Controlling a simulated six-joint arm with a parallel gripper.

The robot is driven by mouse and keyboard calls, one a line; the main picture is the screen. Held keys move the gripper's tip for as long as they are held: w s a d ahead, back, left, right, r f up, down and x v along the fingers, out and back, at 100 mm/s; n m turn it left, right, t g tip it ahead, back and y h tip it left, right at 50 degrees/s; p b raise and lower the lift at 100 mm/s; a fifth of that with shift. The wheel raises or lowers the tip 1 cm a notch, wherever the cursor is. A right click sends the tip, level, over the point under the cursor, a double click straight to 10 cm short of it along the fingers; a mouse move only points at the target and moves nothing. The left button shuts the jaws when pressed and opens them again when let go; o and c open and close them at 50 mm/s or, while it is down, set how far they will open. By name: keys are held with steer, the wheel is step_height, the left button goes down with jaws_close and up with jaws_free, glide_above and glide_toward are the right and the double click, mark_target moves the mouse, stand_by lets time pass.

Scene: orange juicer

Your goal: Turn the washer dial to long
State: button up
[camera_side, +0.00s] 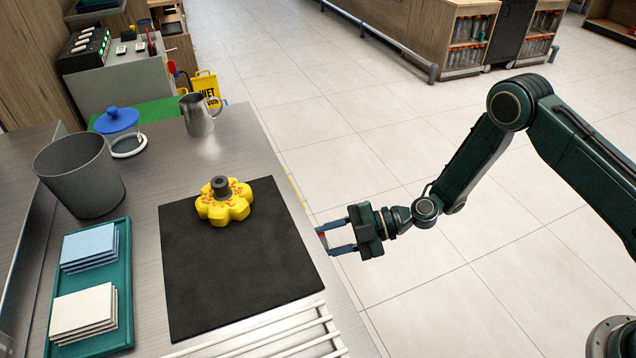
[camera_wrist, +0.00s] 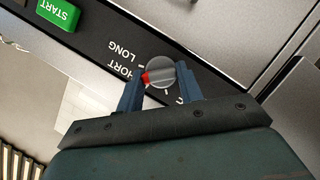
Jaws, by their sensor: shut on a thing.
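The washer dial (camera_wrist: 160,66) is a round grey knob with a raised grip bar and a red end, on a dark panel in the wrist view. Its red end points left in the picture, near the printed SHORT label and below the LONG label. My gripper (camera_wrist: 160,78) is shut on the dial, with one blue finger at each side; the left finger covers part of the panel beside the red end. In the side view my gripper (camera_side: 325,241) is at the counter's right edge; the washer's front is hidden there.
A green START button (camera_wrist: 58,13) sits on the panel at upper left. On the counter are a black mat (camera_side: 220,295), a yellow flower-shaped piece (camera_side: 225,207), a metal pitcher (camera_side: 197,118), a grey bin (camera_side: 80,180) and a teal tray (camera_side: 125,290). Tiled floor is clear around my arm.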

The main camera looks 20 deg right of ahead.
steer(key=shift+m, duration=0.3)
steer(key=shift+w+r+m+g+h, duration=0.15)
steer(key=shift+m+g+h, duration=0.15)
steer(key=shift+m+g, duration=1.2)
steer(key=shift+m, duration=0.3)
steer(key=o, duration=1)
steer(key=v, duration=1.3)
steer(key=shift+s+d+r, duration=0.15)
steer(key=shift+s+d, duration=0.05)
steer(key=shift+d, duration=0.2)
